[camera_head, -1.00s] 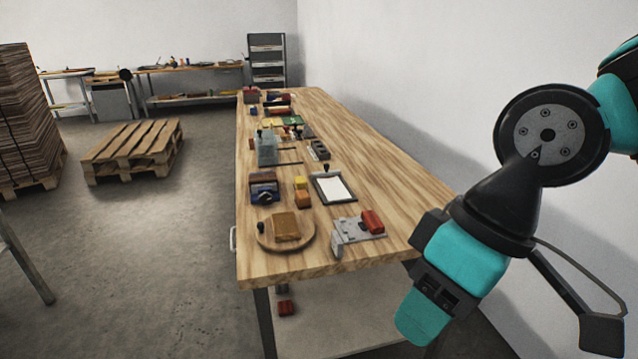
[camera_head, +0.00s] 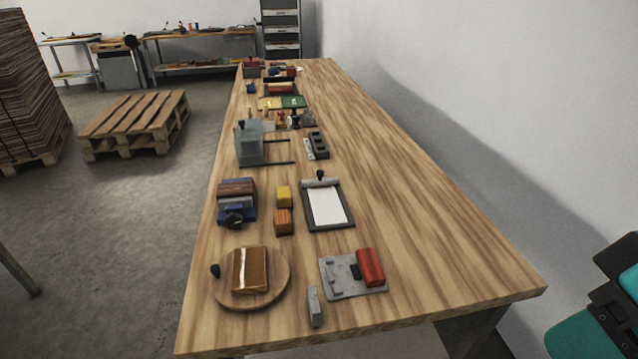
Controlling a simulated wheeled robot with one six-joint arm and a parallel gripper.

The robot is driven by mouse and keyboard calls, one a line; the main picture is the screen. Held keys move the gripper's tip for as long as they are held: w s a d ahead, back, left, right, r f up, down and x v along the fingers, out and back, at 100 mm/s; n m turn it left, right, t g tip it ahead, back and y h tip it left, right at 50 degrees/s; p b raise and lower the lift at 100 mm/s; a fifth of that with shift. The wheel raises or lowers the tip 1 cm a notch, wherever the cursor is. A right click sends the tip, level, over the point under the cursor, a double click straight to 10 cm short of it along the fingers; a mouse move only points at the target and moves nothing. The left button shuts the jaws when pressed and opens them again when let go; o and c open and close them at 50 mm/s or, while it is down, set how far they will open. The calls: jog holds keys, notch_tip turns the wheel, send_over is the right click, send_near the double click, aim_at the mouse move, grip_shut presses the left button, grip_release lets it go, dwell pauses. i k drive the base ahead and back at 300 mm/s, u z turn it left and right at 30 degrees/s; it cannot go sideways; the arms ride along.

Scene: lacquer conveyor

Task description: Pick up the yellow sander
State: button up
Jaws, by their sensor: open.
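A small yellow block (camera_head: 283,196), which looks like the yellow sander, sits on the long wooden table (camera_head: 430,240) left of its middle. An orange-brown wooden block (camera_head: 283,222) is right in front of it, close to or touching it. A clipboard with white paper (camera_head: 325,205) lies just to its right, and a blue and brown item (camera_head: 237,202) stands to its left. My gripper is not in view; only teal and black parts of my arm show at the lower right, away from the table.
Near the front are a round board (camera_head: 275,290) with a brown block, a grey plate with a red cylinder (camera_head: 370,267) and a small grey block (camera_head: 315,307). The table's right side is clear. A wall runs along the right.

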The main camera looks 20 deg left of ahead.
aim_at(284, 197)
jog(key=u, duration=0.15)
jog(key=i, duration=0.65)
jog(key=u, duration=1)
jog(key=i, duration=0.45)
jog(key=u, duration=0.55)
